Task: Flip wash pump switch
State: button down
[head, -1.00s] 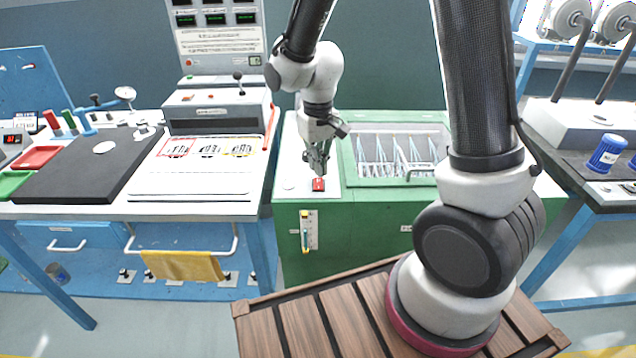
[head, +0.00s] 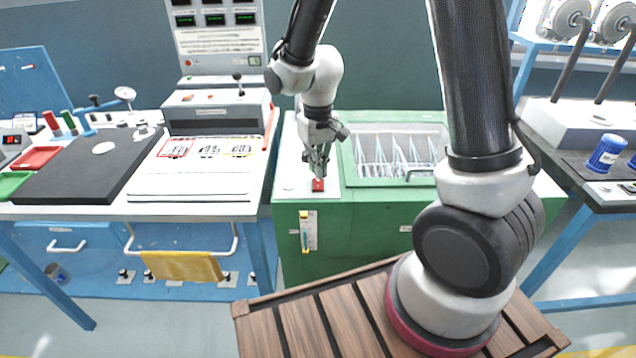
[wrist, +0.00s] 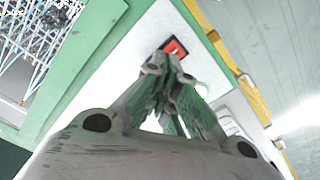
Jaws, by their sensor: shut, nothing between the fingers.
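A small red switch (head: 318,185) is set in the white top panel at the left end of the green cabinet (head: 360,230). It also shows in the wrist view (wrist: 174,48), just beyond my fingertips. My gripper (head: 319,174) points down over the switch, shut and empty. In the wrist view my gripper (wrist: 165,65) has its fingertips at the near edge of the switch and covers part of it. I cannot tell whether the tips touch it. Which way the switch is tipped is too small to tell.
A wire rack of pale tubes (head: 395,155) sits in the cabinet top to the right of the switch. A grey machine with a lever (head: 217,105) stands on the bench to the left.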

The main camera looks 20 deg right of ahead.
aim_at(318, 180)
jog(key=shift+f, duration=1.1)
dwell(0.9)
jog(key=shift+r, duration=3.5)
jog(key=s+d+r+m+t, duration=0.2)
jog(key=s+d+r+t, duration=0.2)
jog(key=s+d+r, duration=1.1)
jog(key=s+r, duration=0.2)
jog(key=s, duration=0.2)
jog(key=c, duration=2.2)
grip_release()
jog(key=shift+r, duration=0.1)
